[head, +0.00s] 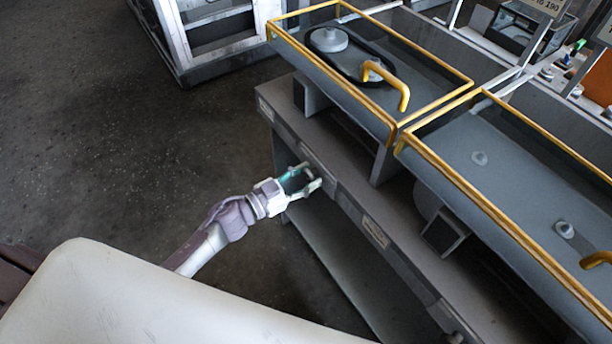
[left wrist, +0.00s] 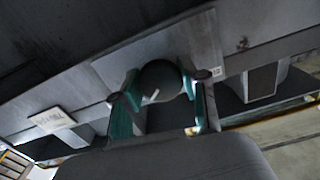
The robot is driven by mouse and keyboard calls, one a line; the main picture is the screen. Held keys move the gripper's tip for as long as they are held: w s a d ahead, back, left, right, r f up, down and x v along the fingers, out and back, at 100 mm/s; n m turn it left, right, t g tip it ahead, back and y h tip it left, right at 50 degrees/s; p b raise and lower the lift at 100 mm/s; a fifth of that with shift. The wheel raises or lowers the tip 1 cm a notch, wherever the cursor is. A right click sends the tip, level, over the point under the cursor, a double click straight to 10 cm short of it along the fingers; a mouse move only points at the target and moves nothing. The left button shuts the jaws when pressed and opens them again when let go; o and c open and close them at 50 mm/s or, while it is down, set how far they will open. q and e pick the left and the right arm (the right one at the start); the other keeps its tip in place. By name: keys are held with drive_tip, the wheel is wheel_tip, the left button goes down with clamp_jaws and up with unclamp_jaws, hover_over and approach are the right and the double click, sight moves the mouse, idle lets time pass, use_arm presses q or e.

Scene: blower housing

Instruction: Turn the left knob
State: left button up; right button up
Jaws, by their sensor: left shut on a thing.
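The left knob (left wrist: 160,78) is a dark round knob with a short white mark, on the grey front face of the housing. In the left wrist view it sits between the two green-padded fingers of my left gripper (left wrist: 162,103), which is shut on it. In the head view my left gripper (head: 303,181) is at the left end of the bench's front edge, and the knob cannot be made out there. My right gripper is not in view.
The grey bench (head: 283,98) carries trays with yellow rails (head: 336,78). A small light label (head: 376,231) is on its front, and a small knob-like part (head: 456,338) shows farther right. The dark floor (head: 110,150) to the left is clear.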

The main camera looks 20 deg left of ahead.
use_arm(q)
drive_tip(key=shift+m, duration=0.3)
drive_tip(key=shift+m, duration=0.9)
drive_tip(key=m, duration=0.2)
drive_tip(key=shift+m+b, duration=0.35)
drive_tip(key=shift+m, duration=0.05)
drive_tip(key=m+b, duration=0.1)
drive_tip(key=m, duration=0.4)
drive_tip(key=shift+m, duration=0.4)
drive_tip(key=shift+m+b, duration=0.3)
drive_tip(key=o, duration=1.1)
drive_tip(key=shift+o, duration=0.2)
